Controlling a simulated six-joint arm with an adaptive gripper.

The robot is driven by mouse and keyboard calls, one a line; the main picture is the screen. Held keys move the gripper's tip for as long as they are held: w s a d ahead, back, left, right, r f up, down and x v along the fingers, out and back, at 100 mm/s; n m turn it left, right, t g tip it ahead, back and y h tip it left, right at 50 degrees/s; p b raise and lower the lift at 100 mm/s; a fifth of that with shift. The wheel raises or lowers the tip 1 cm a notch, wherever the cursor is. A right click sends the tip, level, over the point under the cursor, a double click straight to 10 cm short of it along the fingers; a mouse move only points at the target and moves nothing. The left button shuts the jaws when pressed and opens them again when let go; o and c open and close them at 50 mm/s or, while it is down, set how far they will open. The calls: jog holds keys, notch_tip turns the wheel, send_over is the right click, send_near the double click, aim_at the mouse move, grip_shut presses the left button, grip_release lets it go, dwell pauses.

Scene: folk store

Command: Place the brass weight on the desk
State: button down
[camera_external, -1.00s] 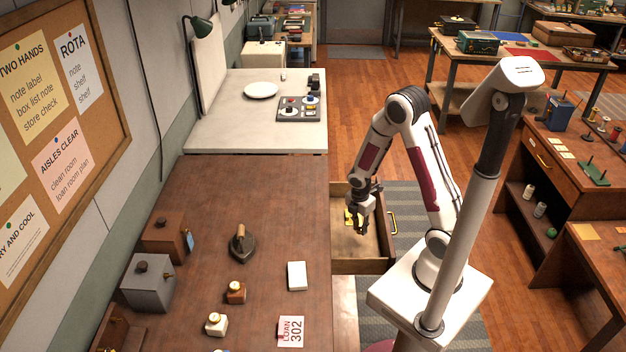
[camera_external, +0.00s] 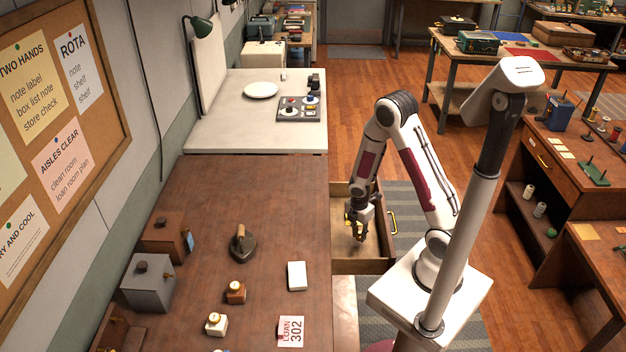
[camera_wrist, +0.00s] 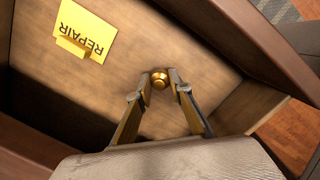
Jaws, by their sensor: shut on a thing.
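The brass weight (camera_wrist: 159,79) is a small round golden piece in the wrist view, between my fingertips. My gripper (camera_wrist: 162,83) is shut on it. In the external view my gripper (camera_external: 356,234) points down into the open drawer (camera_external: 375,255) at the desk's right side. The weight is too small to make out clearly there, and I cannot tell whether it touches the drawer floor. The desk (camera_external: 215,197) has a brown wooden top to the left of the drawer.
A yellow REPAIR card (camera_wrist: 85,33) lies in the drawer. The desk's far middle is clear.

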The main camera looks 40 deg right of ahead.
aim_at(359, 233)
jog(key=shift+f, duration=1.2)
jog(key=shift+f, duration=0.2)
jog(key=c, duration=1.8)
grip_release()
jog(key=shift+r, duration=0.15)
jog(key=shift+a+r, duration=0.2)
jog(key=shift+r, duration=1.65)
jog(key=shift+a+r, duration=0.2)
jog(key=shift+r, duration=1.65)
